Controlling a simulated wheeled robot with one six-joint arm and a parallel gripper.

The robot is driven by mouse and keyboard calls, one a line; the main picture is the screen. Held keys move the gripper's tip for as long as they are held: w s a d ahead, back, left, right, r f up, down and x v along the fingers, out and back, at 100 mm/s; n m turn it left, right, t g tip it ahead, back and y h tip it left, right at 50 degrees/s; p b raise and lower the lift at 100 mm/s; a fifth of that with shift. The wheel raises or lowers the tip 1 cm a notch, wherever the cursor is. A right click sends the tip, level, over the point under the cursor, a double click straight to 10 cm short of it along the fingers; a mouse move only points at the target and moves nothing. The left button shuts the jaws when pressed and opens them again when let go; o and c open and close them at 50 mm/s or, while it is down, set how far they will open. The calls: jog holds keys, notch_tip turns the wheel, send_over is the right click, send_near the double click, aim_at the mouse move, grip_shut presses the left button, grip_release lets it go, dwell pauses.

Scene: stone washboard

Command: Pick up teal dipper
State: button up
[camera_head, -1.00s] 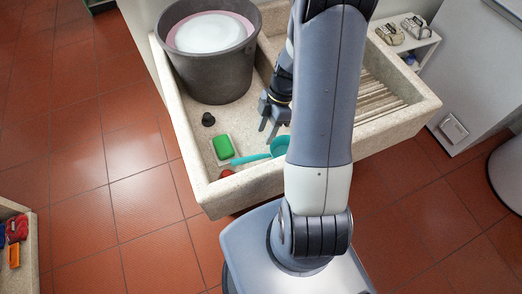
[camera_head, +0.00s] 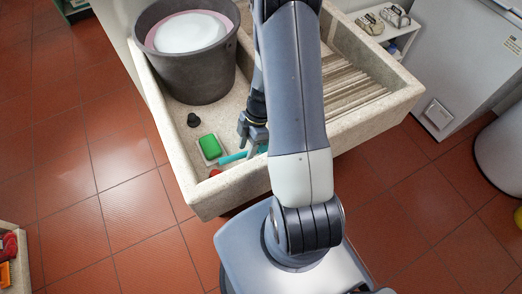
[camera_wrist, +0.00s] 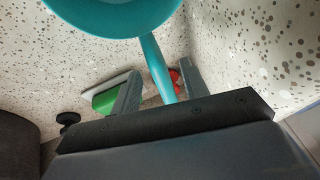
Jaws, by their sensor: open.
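The teal dipper (camera_head: 233,157) lies in the front part of the stone sink. My gripper (camera_head: 254,140) is open and low at the dipper. In the wrist view my gripper (camera_wrist: 160,88) has one finger on each side of the handle. I cannot tell whether a finger touches it.
A small red thing (camera_head: 214,173) is near the front wall. A large grey bucket (camera_head: 192,75) stands behind. The sink's stone rim (camera_head: 222,196) surrounds them.

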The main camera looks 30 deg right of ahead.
aim_at(244, 153)
jog(key=shift+x, duration=1.85)
jog(key=shift+w+a, duration=0.1)
jog(key=shift+a, duration=0.05)
jog(key=shift+c, duration=0.4)
grip_shut()
